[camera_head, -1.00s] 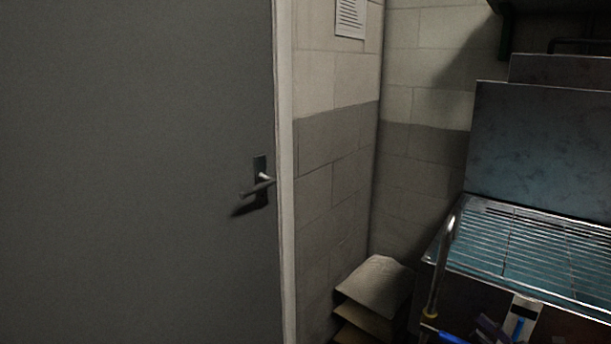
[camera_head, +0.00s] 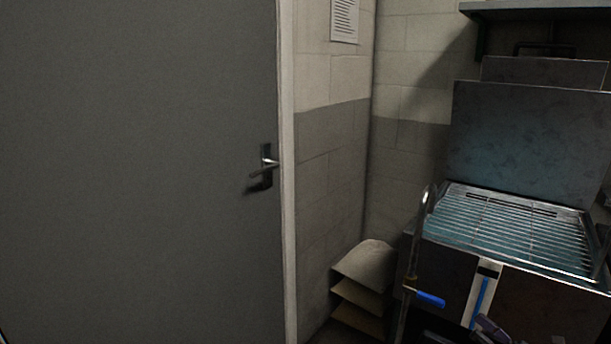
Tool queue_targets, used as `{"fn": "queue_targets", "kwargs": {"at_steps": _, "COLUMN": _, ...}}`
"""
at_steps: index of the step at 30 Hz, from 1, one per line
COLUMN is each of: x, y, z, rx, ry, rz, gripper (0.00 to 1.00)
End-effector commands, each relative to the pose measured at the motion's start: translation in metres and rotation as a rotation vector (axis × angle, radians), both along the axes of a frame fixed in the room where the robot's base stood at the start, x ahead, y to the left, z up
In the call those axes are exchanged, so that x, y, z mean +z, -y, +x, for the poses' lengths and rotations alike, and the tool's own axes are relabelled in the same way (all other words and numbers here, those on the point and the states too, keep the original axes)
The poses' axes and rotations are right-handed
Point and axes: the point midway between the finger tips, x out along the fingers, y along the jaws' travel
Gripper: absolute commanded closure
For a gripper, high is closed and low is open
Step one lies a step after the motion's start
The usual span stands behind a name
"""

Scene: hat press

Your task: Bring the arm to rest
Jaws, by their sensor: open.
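My gripper (camera_head: 466,331) shows only in part at the bottom edge, right of centre, as dark purplish-grey pieces. It is open, and I see nothing held in it. It is in front of the lower front of a metal machine (camera_head: 452,268). The rest of my arm is cut off below the picture.
The machine has a slatted top (camera_head: 515,228), an upright back plate (camera_head: 525,140) and a curved metal pipe with a blue lever (camera_head: 431,299). A grey door (camera_head: 130,170) with a handle (camera_head: 265,165) fills the left.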

Motion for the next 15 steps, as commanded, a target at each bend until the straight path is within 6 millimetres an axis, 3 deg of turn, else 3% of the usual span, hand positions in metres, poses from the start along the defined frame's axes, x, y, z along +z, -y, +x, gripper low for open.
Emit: {"fn": "queue_targets", "kwargs": {"at_steps": 15, "x": 0.054, "y": -0.072, "z": 0.003, "rx": 0.170, "ry": 0.053, "rz": -0.119, "gripper": 0.54}}
